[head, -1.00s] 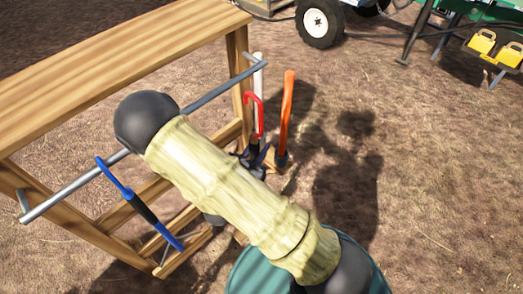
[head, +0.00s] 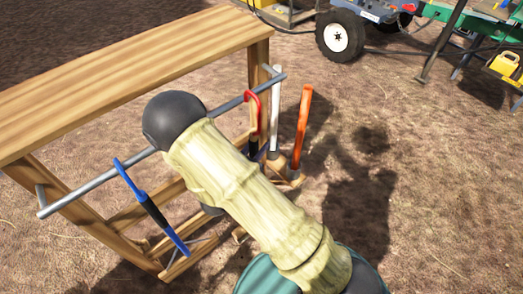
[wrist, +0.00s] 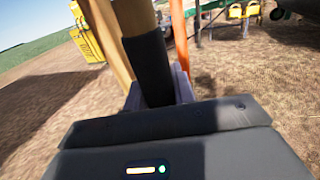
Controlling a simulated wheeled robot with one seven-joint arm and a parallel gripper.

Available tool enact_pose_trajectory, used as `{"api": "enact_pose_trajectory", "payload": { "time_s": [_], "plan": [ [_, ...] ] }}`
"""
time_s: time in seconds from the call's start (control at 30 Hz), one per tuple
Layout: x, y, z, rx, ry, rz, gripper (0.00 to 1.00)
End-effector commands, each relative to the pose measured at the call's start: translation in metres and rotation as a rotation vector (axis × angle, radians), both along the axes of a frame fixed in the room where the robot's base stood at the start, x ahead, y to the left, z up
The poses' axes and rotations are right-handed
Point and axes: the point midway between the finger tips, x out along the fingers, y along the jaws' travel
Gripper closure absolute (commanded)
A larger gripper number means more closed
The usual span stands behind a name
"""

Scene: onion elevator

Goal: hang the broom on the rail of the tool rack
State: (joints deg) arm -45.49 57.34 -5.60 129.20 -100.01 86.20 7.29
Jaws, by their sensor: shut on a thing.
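The tool rack is a wooden frame with a grey metal rail (head: 95,184) along its front. The tool in my grip, taken as the broom (head: 253,118), has a red hooked top, a tan handle and a black sleeve. In the head view its hook overlaps the rail near the right end; I cannot tell whether it touches or is over it. Its lower end is hidden by my arm. In the wrist view my gripper (wrist: 159,90) is shut on the black sleeve of the handle. My arm mostly hides the gripper in the head view.
A blue-handled tool (head: 134,184) hangs on the rail's left part. A white-handled tool (head: 276,120) and an orange-handled tool (head: 302,120) stand upright right of the broom. Farm machinery with a wheel (head: 340,37) is at the back. The ground at right is clear.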

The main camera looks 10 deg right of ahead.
Motion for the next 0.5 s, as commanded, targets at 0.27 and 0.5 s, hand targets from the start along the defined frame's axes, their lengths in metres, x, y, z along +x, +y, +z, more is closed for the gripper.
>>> {"api": "enact_pose_trajectory", "payload": {
  "time_s": [0.27,0.5],
  "plan": [
    [0.015,0.010,0.001,0.000,-0.003,-0.001,1.00],
    [0.028,0.018,0.001,0.000,-0.002,0.000,1.00]
  ]
}}
